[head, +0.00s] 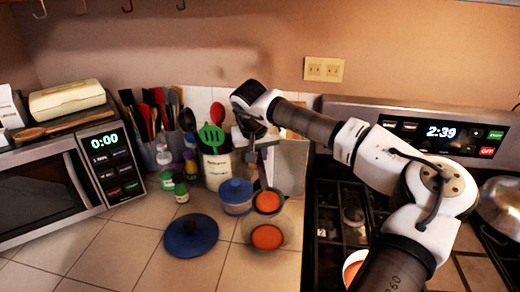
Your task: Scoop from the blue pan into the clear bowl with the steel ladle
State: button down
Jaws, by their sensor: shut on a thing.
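My gripper (254,140) is at the end of my arm, above the counter near the back wall. It is shut on the upright steel ladle (262,178); the fingertips are small and dark here. The ladle's cup holds orange food and hangs just above or at the far side of the clear bowl (284,232). I cannot tell whether they touch. The clear bowl stands on the tiled counter with orange food in it. A pan with a pale rim and orange food (355,266) shows on the stove, mostly hidden behind my arm; its blue outside is not visible.
A blue lid (190,236) lies on the counter left of the bowl. A microwave (60,185) stands at left. The front counter is clear.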

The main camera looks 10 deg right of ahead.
jog(key=a+f+h+b, duration=0.1)
jog(key=h, duration=0.1)
jog(key=f+h+b, duration=0.1)
jog(key=h, duration=0.2)
jog(key=a+f+g+h+b, duration=0.1)
jog(key=f+h, duration=0.1)
jog(key=shift+w+a+f+h, duration=0.1)
jog(key=shift+w+a+h, duration=0.2)
jog(key=shift+h, duration=0.1)
jog(key=h, duration=0.1)
jog(key=h+b, duration=0.2)
jog(key=shift+w+a+f+g+h, duration=0.15)
jog(key=shift+a+f+g+h, duration=0.15)
jog(key=shift+a+f, duration=0.1)
jog(key=shift+h, duration=0.9)
jog(key=shift+f, duration=0.1)
